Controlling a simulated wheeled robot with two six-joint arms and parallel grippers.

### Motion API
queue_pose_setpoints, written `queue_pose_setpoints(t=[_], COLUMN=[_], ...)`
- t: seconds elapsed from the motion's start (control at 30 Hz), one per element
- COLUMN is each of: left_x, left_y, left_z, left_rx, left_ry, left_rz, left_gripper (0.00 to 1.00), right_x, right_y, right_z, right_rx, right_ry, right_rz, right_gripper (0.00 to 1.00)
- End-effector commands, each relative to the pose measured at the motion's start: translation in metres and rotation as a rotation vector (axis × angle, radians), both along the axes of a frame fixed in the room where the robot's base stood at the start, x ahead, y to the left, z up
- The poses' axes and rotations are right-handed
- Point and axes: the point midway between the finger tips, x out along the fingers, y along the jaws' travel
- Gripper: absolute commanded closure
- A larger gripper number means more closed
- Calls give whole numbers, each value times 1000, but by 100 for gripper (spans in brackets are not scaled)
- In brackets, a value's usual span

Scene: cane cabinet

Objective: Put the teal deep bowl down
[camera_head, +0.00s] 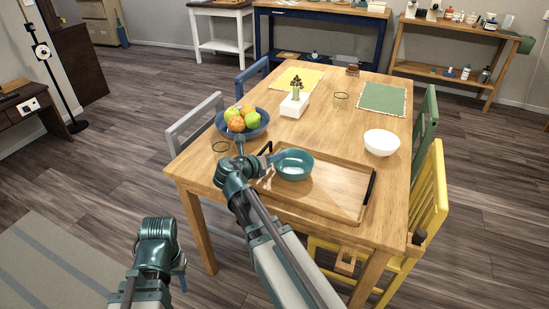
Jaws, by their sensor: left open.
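The teal deep bowl (294,165) is upright over the left part of the wooden tray (325,201) on the dining table. I cannot tell whether its base rests on the tray. My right gripper (271,168) is at the bowl's left rim, partly hidden by its own arm. Its fingers are too small to tell whether they grip the rim. My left gripper (181,275) hangs low in front of the table, left of the other arm, open and well away from the bowl.
A blue bowl of fruit (257,131) stands behind my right arm. A white planter (294,106) and a green placemat (383,98) lie farther back. The tray's right half is clear. Chairs flank the table (335,122).

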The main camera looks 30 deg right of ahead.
Motion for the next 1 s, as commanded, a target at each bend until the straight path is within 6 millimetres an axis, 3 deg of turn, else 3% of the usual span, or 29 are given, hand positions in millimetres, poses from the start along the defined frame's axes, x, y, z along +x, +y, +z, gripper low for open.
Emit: queue_pose_setpoints(t=[0.27, 0.7, 1.0], left_x=[0, 0, 0], left_y=[0, 0, 0], left_z=[6, 38, 48], left_rx=[0, 0, 0], left_ry=[0, 0, 0], left_rz=[0, 0, 0], left_gripper=[55, 55, 55], right_x=[0, -37, -51], right_y=[0, 69, 96], right_z=[6, 38, 48], right_rx=[0, 0, 0], right_ry=[0, 0, 0], right_rz=[0, 4, 0], right_gripper=[62, 62, 62])
